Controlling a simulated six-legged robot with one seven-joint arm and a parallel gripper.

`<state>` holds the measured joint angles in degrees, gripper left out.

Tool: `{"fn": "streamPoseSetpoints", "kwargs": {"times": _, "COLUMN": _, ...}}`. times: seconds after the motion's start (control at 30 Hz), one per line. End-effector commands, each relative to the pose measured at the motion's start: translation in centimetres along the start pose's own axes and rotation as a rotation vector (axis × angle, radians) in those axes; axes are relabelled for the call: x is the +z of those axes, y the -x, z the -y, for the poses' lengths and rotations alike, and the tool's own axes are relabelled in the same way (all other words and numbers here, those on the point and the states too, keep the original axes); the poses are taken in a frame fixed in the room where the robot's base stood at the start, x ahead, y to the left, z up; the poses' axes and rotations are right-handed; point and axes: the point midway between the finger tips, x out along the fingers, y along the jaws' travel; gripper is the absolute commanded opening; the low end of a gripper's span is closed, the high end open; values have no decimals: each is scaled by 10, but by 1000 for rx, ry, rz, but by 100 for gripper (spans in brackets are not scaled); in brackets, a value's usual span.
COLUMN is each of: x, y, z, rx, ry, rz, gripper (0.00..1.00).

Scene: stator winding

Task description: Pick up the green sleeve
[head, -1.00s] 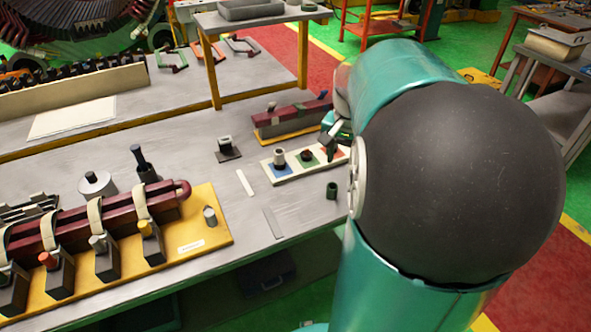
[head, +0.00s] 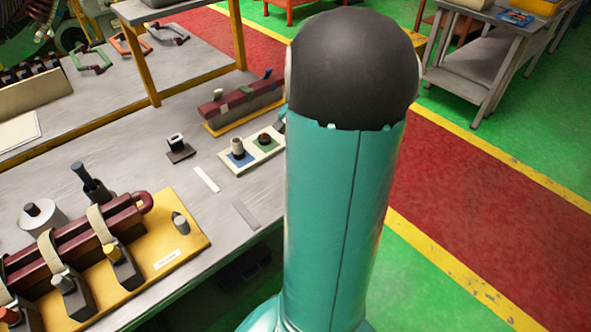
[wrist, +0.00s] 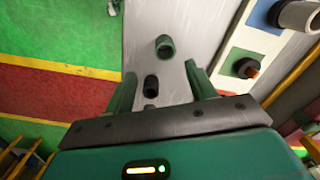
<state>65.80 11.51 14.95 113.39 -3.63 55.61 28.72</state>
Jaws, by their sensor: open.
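The green sleeve (wrist: 165,47) is a short hollow tube lying on the grey table in the wrist view, with its dark opening visible. My gripper (wrist: 161,75) is open, its two green fingers apart and empty, with the sleeve just beyond the fingertips and roughly between them. A dark short cylinder (wrist: 151,86) shows between the fingers, and I cannot tell what it is. In the head view my arm hides both the gripper and the sleeve.
A pale tray (head: 229,158) with coloured squares holds small pieces; it lies right of the fingers in the wrist view (wrist: 223,69). A maroon bar (head: 237,97) stands behind it. A yellow-based fixture (head: 197,238) is at left. The table's edge is close to the sleeve.

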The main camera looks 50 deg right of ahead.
Motion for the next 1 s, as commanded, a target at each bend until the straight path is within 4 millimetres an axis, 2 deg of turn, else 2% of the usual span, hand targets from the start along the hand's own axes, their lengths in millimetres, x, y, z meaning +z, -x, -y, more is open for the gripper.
{"fn": "streamPoseSetpoints", "kwargs": {"times": 0.1, "x": 1, "y": -21, "z": 1, "rx": 0, "ry": 2, "rz": 3, "gripper": 56}}
{"fn": "streamPoseSetpoints", "kwargs": {"times": 0.37, "x": 3, "y": -42, "z": 6, "rx": -1, "ry": 5, "rz": 1, "gripper": 56}}
{"fn": "streamPoseSetpoints", "kwargs": {"times": 0.6, "x": 5, "y": -77, "z": 12, "rx": 0, "ry": 5, "rz": 2, "gripper": 56}}
{"fn": "streamPoseSetpoints", "kwargs": {"times": 0.9, "x": 5, "y": -84, "z": 13, "rx": -2, "ry": 6, "rz": -1, "gripper": 56}}
{"fn": "streamPoseSetpoints", "kwargs": {"times": 1.0, "x": 5, "y": -84, "z": 13, "rx": -2, "ry": 6, "rz": -1, "gripper": 38}}
